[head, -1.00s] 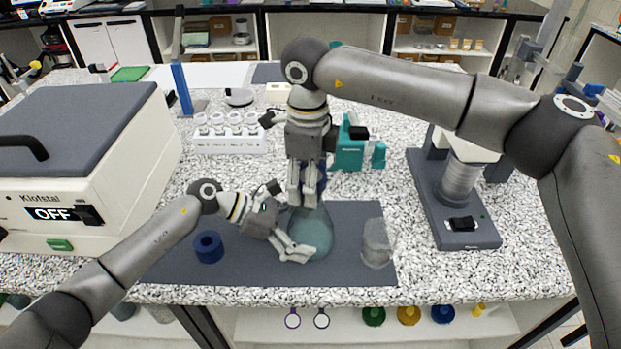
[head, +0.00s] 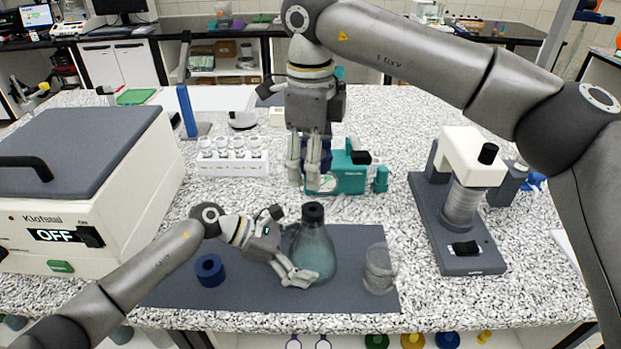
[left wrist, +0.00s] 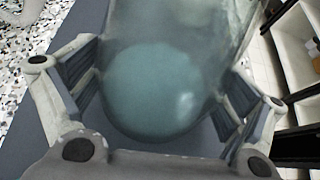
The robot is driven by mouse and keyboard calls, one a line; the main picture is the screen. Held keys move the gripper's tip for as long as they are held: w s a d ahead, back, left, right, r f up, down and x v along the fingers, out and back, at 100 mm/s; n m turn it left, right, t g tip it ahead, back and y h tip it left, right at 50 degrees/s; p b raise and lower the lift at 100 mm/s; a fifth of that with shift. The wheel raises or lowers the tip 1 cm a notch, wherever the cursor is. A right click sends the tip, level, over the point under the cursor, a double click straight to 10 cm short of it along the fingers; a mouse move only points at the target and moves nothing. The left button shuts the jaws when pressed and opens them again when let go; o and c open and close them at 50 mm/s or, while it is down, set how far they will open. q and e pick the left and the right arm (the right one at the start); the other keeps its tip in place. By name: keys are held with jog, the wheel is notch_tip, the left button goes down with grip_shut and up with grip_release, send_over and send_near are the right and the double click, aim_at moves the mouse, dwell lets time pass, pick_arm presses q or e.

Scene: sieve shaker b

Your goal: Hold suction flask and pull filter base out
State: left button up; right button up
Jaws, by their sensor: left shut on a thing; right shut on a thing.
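The suction flask (head: 315,250), a teal-tinted conical glass with a dark collar (head: 313,212) at its mouth, stands on the dark mat. My left gripper (head: 297,274) is shut around its lower body; the left wrist view shows the fingers on both sides of the flask (left wrist: 155,85). My right gripper (head: 309,174) points down above and behind the flask mouth. It is shut on a dark blue part, the filter base (head: 325,153), mostly hidden behind the fingers. A gap shows between the right fingertips and the collar.
A dark blue ring (head: 210,269) lies on the mat (head: 215,293) left of the flask, and a clear cup (head: 379,270) stands to the right. A teal device (head: 349,178), a white rack of cups (head: 232,168) and a grey-white instrument (head: 460,210) stand around.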

jog(key=shift+r, duration=2.5)
pick_arm(q)
jog(key=o, duration=0.6)
jog(key=shift+o, duration=0.2)
